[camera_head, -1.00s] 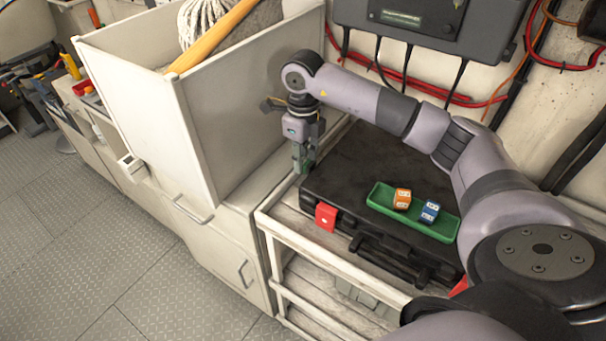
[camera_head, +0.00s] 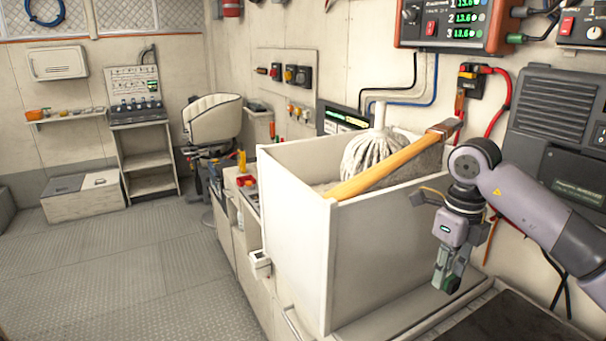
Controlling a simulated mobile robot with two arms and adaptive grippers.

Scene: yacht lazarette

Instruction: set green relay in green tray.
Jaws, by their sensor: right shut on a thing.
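The green tray is outside the current view. My left gripper is not in view.
A tall white bin (camera_head: 300,235) holds a mop head (camera_head: 372,155) and a wooden-handled tool (camera_head: 390,167). The black case top (camera_head: 510,322) shows at the lower right. Wall units and cables are behind my arm. The metal floor (camera_head: 120,270) at left is clear.

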